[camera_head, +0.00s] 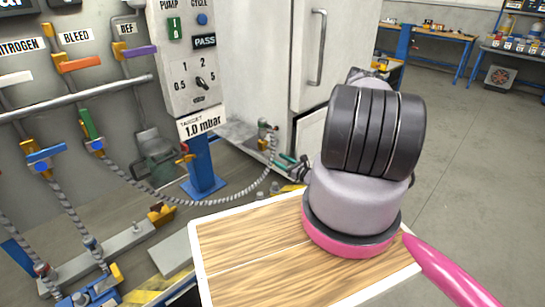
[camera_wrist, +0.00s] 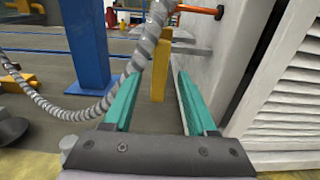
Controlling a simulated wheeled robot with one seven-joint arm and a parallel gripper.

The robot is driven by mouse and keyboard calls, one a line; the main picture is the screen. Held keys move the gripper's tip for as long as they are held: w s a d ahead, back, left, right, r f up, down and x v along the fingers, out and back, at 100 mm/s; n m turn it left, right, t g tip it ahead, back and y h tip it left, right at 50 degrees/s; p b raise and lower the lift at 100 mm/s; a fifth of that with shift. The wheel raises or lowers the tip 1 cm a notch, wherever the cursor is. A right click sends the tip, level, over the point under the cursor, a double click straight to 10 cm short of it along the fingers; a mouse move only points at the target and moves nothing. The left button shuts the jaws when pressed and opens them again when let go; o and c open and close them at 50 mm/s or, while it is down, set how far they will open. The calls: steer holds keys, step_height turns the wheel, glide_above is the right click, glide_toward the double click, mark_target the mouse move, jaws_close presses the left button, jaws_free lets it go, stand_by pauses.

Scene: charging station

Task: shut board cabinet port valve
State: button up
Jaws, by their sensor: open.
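The white board cabinet (camera_head: 258,60) stands at the centre of the head view. A ribbed grey hose (camera_head: 225,200) runs up to a small brass-coloured fitting (camera_head: 264,128) low on its side. In the wrist view the hose (camera_wrist: 150,45) rises left of an upright yellow piece (camera_wrist: 160,72), which may be the valve's lever. An orange handle (camera_wrist: 200,9) juts from the white cabinet side above it. My gripper (camera_wrist: 157,88) is open, its teal fingers on either side of the yellow piece in the picture; contact cannot be told. In the head view my gripper (camera_head: 293,166) is partly hidden by my arm.
A grey panel (camera_head: 60,130) with several coloured levers and hoses fills the left. A blue post (camera_head: 203,165) stands between panel and cabinet. In the wrist view a louvred white face (camera_wrist: 290,110) is close at right. Open floor (camera_head: 470,160) lies at right.

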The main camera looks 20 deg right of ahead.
mark_target(273, 156)
steer(key=shift+x, duration=2.3)
steer(key=shift+c, duration=0.3)
jaws_close()
